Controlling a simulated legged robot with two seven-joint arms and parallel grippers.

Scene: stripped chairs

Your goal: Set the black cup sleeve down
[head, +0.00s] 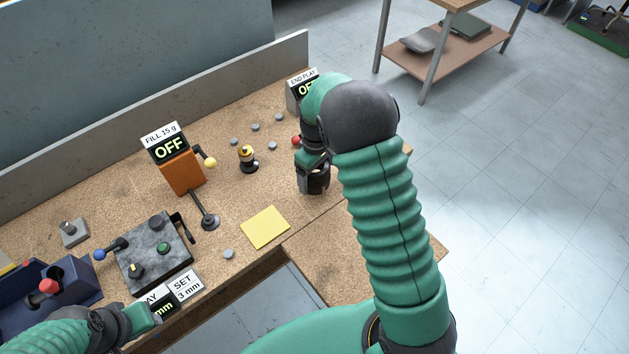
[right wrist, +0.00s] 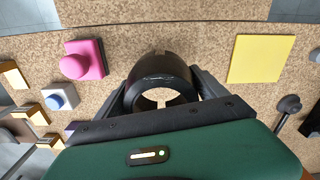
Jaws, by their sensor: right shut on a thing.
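The black cup sleeve (right wrist: 160,82) is a short dark open ring. In the right wrist view it sits between the two fingers of my right gripper (right wrist: 163,95), which is shut on it. In the head view my right gripper (head: 314,172) is over the right part of the cork-topped bench, with the dark sleeve (head: 316,184) below it. I cannot tell whether the sleeve touches the bench top. My left gripper (head: 148,316) is at the lower left by the bench's front edge; its fingers are too unclear to tell open from shut.
A yellow square (head: 265,228) lies flat left of the sleeve. An orange box (head: 180,172) with an OFF display, a grey block (head: 153,255) with knobs and several small grey discs stand farther left. In the right wrist view a pink block (right wrist: 84,60) and a blue-topped button (right wrist: 59,98) are near.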

